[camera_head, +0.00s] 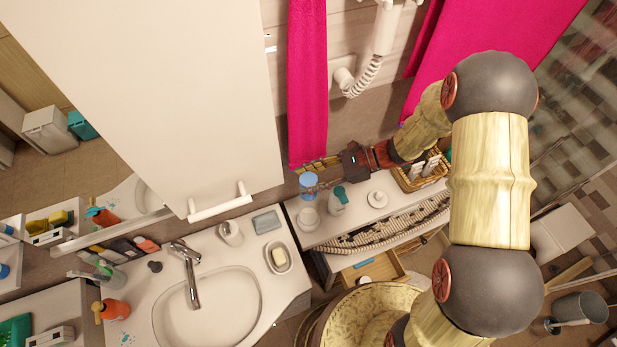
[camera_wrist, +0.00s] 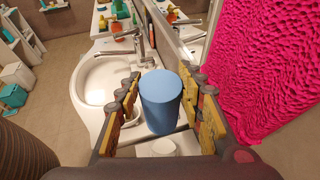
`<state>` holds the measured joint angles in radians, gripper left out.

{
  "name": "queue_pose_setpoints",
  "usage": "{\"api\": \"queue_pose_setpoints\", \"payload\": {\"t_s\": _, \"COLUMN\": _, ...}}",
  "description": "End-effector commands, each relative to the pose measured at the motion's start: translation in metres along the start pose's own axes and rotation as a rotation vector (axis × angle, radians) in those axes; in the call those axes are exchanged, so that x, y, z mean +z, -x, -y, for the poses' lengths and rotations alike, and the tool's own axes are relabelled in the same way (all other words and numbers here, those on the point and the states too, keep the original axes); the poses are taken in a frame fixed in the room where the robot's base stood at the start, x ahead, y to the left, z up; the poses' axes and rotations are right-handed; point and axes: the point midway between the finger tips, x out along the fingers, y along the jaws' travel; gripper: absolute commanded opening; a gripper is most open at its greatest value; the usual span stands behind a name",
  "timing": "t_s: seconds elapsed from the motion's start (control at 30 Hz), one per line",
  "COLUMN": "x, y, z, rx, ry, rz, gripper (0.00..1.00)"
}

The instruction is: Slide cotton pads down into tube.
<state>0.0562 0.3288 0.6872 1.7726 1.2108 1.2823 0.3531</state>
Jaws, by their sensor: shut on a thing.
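A blue cylinder (camera_wrist: 161,103), which looks like the tube, is between the two fingers of my gripper (camera_wrist: 166,100) in the wrist view. My gripper (camera_head: 322,165) is shut on it. In the head view the blue cylinder (camera_head: 308,184) is at the fingertips, by the left end of the white counter. A pale round container (camera_head: 308,218) stands just below it in the picture. A white round thing (camera_wrist: 163,148) shows under the cylinder in the wrist view. I cannot make out cotton pads, nor whether any are inside the cylinder.
A teal-topped bottle (camera_head: 337,201), a white round dish (camera_head: 377,199) and a wicker basket (camera_head: 420,172) stand along the counter (camera_head: 351,220). The washbasin (camera_head: 207,310) is at lower left. A pink towel (camera_head: 307,85) hangs behind the gripper. A drawer (camera_head: 372,272) below is open.

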Motion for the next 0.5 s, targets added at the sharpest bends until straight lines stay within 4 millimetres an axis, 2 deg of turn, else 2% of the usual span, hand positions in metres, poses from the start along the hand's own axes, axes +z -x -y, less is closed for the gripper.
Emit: {"api": "queue_pose_setpoints", "payload": {"t_s": 0.5, "x": -0.022, "y": -0.009, "z": 0.000, "rx": 0.000, "ry": 0.000, "rz": 0.000, "gripper": 0.12}}
